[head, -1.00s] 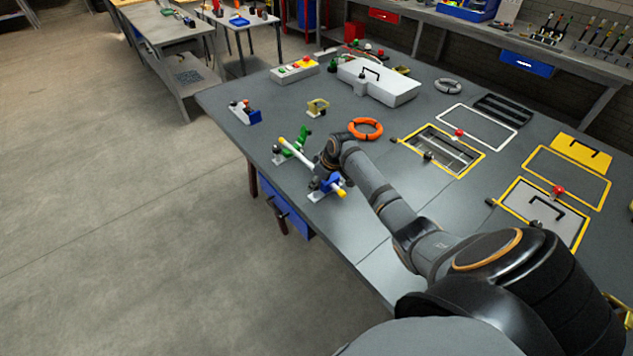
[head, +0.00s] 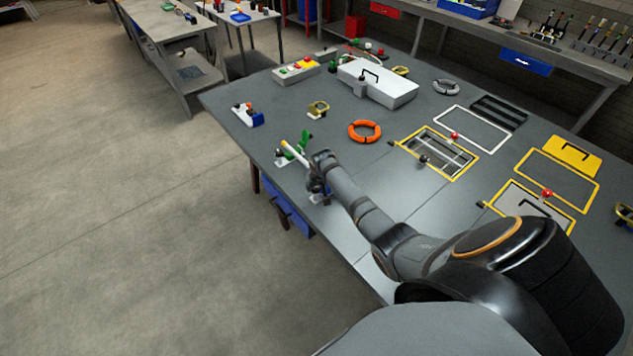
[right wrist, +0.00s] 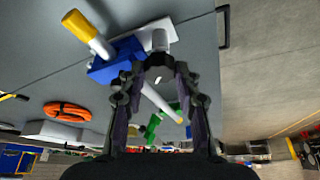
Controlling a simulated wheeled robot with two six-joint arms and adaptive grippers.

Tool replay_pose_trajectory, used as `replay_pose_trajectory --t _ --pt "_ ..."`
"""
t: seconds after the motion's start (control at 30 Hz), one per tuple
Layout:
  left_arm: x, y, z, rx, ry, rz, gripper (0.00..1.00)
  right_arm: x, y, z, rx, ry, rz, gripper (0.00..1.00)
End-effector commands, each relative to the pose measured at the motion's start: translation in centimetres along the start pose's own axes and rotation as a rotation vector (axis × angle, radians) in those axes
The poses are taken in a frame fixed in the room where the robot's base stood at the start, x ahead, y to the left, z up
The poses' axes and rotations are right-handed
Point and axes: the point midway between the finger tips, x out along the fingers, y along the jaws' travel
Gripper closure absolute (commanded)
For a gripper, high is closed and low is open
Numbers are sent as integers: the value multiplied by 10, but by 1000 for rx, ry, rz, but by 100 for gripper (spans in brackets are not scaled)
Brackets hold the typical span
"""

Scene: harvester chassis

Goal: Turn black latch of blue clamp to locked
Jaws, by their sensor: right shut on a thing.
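The blue clamp (right wrist: 115,60) sits on the table's front left edge, its white base partly showing in the right wrist view. A white rod with yellow ends (right wrist: 90,35) runs through it. In the head view the rod (head: 292,151) also reaches the green clamp (head: 304,142). My right gripper (right wrist: 160,65) is shut at the blue clamp, its fingertips around what appears to be the black latch. The fingers hide most of the latch, so its angle cannot be told. In the head view my arm covers most of the blue clamp. My left gripper is not in view.
An orange ring (head: 365,131) lies behind my right arm. A blue and white fixture (head: 247,115) and a small yellow one (head: 318,108) stand at the back left. A white case (head: 378,85) is at the back. The table's front edge is close to the clamp.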

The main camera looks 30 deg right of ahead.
Motion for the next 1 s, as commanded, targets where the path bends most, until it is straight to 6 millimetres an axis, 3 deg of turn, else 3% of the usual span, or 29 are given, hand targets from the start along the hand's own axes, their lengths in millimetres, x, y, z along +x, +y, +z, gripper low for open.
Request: replay_pose_trajectory --t 0.33,1.0 --pt "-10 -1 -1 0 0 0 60 -1 -3 -2 300 2 124 99" --pt "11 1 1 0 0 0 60 2 -5 -3 757 3 311 99"
